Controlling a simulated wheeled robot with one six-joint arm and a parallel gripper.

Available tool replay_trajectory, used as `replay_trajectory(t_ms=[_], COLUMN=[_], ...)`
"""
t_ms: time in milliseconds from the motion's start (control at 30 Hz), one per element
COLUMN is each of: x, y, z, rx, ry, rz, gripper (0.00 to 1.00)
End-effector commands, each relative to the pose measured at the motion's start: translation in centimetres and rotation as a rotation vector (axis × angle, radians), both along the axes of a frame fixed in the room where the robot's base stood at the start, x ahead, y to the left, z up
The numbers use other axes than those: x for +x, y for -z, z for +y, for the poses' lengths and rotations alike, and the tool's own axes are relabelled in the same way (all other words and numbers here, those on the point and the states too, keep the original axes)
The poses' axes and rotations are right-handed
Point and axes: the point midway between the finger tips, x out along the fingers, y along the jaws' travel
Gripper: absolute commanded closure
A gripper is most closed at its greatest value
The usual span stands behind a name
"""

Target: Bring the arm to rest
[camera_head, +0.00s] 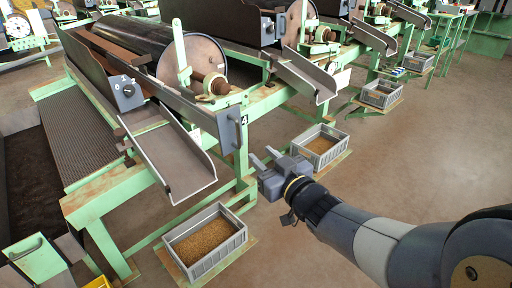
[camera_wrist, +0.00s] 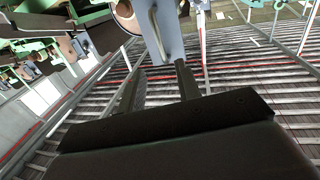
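My arm (camera_head: 380,238) reaches in from the lower right in the head view. My gripper (camera_head: 266,156) is held in the air in front of the green sorter frame, beside a grey lever plate (camera_head: 233,128). Its two fingers are spread apart and nothing shows between them in the head view. In the wrist view my gripper (camera_wrist: 160,78) also shows its two fingers apart, with a blue-grey plate (camera_wrist: 166,25) beyond the fingertips. I cannot tell whether the fingers touch that plate.
A grey crate of grain (camera_head: 242,238) stands at the lower middle, below a metal chute (camera_head: 180,165). Another crate (camera_head: 345,133) stands just beyond my gripper. The drum sorter (camera_head: 150,45) fills the left. Open brown floor (camera_head: 430,130) lies to the right.

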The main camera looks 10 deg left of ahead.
Motion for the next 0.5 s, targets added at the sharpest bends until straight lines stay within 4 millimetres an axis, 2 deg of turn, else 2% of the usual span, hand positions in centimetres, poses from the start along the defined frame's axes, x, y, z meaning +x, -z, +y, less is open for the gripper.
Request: replay_trajectory(t_ms=[167, 500], x=[-0.43, -0.06], y=[0.0, 0.06], z=[-0.3, -0.01], rx=[0.0, 0.0], ry=[-0.001, -0.001], rz=[0.0, 0.0], gripper=[0.68, 0.68])
